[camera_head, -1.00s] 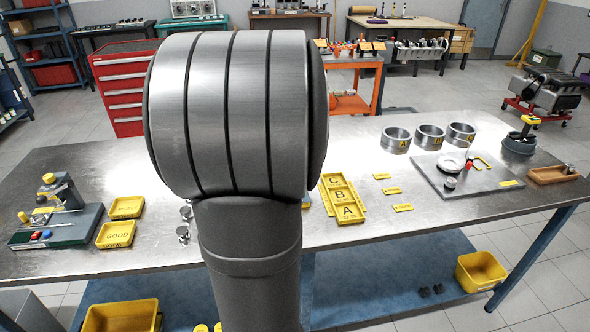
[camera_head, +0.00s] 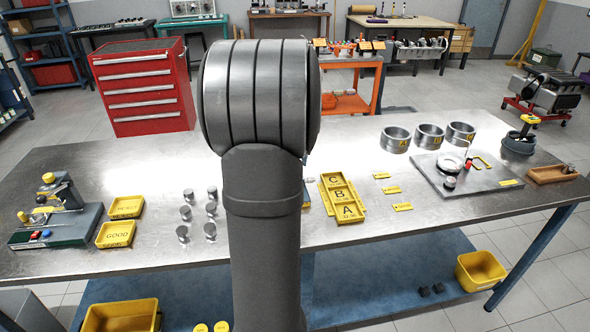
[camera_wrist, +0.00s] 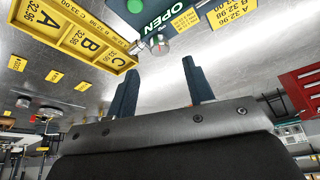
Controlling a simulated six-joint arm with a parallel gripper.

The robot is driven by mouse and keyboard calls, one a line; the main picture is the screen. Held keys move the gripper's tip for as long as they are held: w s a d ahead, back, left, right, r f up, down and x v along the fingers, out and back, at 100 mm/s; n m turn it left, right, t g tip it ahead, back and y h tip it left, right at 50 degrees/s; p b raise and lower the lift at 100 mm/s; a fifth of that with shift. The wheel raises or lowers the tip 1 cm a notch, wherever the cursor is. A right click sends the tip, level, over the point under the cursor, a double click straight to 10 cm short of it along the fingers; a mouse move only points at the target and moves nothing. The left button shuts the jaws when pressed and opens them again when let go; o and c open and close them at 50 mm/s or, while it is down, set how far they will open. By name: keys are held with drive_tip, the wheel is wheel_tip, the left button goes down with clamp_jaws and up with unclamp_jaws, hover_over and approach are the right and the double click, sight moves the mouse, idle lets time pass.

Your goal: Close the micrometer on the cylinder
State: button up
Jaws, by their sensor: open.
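I cannot tell whether this is the cylinder or part of the micrometer. My gripper (camera_wrist: 163,84) is open, with nothing between its two dark fingers, apart from the device. In the head view my arm hides most of this area; only a bluish edge (camera_head: 306,198) shows beside it. Several small silver cylinders (camera_head: 210,231) stand on the table left of my arm.
A yellow tray marked A, B, C (camera_head: 341,196) lies right of my arm; it also shows in the wrist view (camera_wrist: 72,35). Yellow GOOD tray (camera_head: 116,235) and a gauge stand (camera_head: 58,212) are at left. Metal rings (camera_head: 396,140) and a grey plate (camera_head: 437,178) are at right.

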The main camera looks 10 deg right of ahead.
drive_tip(key=x, duration=0.6)
drive_tip(key=shift+w+d+f, duration=0.1)
drive_tip(key=shift+w+f, duration=0.05)
drive_tip(key=c, duration=1)
